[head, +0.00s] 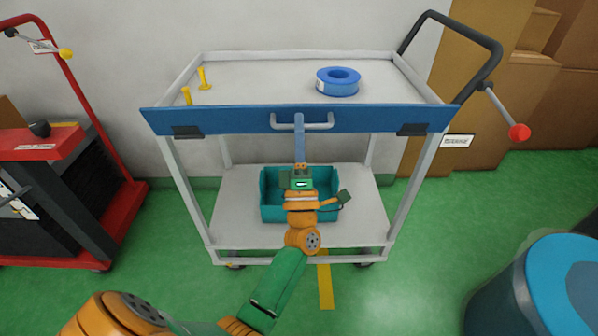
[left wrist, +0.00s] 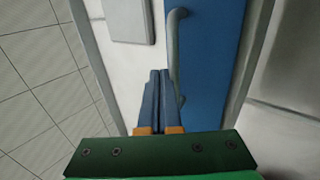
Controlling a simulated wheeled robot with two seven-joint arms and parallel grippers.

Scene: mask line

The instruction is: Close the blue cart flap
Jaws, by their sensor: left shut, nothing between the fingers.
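The blue cart flap (head: 370,120) stands roughly upright along the front of the cart's top shelf, its upper edge close to the ends of the side rails. It has a light grey bar handle (head: 318,127) in the middle and dark hinge pieces (head: 187,131) near both lower ends. My left gripper (head: 299,117) is shut and empty, its fingertips at the middle of the flap by the handle. In the left wrist view the shut fingers (left wrist: 160,74) are beside the grey handle (left wrist: 173,45) and the blue flap (left wrist: 212,65). Contact is unclear. My right gripper is not in view.
The white cart (head: 218,160) carries a blue tape roll (head: 338,88) and yellow pegs (head: 203,82) on top, and a teal crate (head: 268,212) below. A red cart (head: 70,150) stands left, cardboard boxes (head: 500,110) right, a blue bin (head: 530,290) lower right.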

